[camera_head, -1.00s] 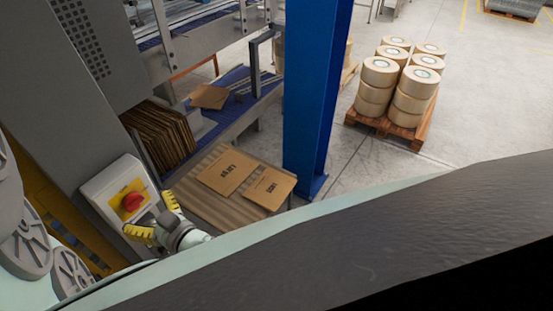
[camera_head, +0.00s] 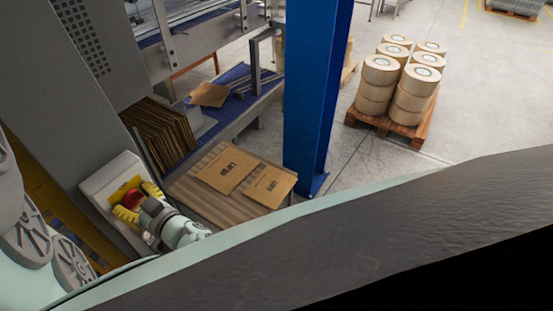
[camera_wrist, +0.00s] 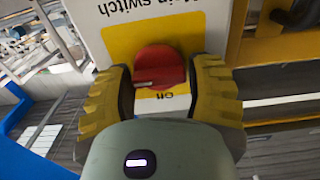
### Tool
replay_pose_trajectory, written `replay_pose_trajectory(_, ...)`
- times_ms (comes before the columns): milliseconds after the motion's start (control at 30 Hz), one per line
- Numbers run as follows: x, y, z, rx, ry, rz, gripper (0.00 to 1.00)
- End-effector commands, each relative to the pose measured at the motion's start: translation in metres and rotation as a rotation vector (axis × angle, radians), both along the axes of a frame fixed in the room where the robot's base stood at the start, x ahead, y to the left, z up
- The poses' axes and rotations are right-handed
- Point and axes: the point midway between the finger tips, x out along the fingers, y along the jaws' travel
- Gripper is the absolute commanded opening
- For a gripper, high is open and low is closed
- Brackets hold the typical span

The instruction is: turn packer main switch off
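The packer main switch is a red rotary knob (camera_wrist: 160,68) on a yellow plate (camera_wrist: 117,42) of a white box. The wrist view shows the lettering "Main switch" upside down, and "on" at the knob's near side. In the head view the red knob (camera_head: 133,199) is partly hidden by my gripper (camera_head: 138,203). In the wrist view my gripper (camera_wrist: 160,90) is open, its yellow ribbed fingers on the left and right of the knob. The fingertips are close to the knob's sides; I cannot tell whether they touch it.
The switch box (camera_head: 100,190) is on a grey machine housing (camera_head: 60,120).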

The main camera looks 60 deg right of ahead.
Motion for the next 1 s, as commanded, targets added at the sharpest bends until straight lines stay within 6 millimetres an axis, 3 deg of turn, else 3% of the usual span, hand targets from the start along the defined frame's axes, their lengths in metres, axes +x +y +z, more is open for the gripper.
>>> replay_pose_trajectory(33,0.0001,0.0002,0.0000,0.000,0.000,0.001,0.46)
replay_pose_trajectory(367,0.0000,0.0001,-0.0001,0.000,0.000,0.000,0.12)
replay_pose_trajectory(667,-0.0008,0.0003,-0.0033,-0.029,0.002,-0.001,0.12)
replay_pose_trajectory(1000,-0.0012,0.0017,-0.0073,-0.218,-0.009,0.001,0.12)
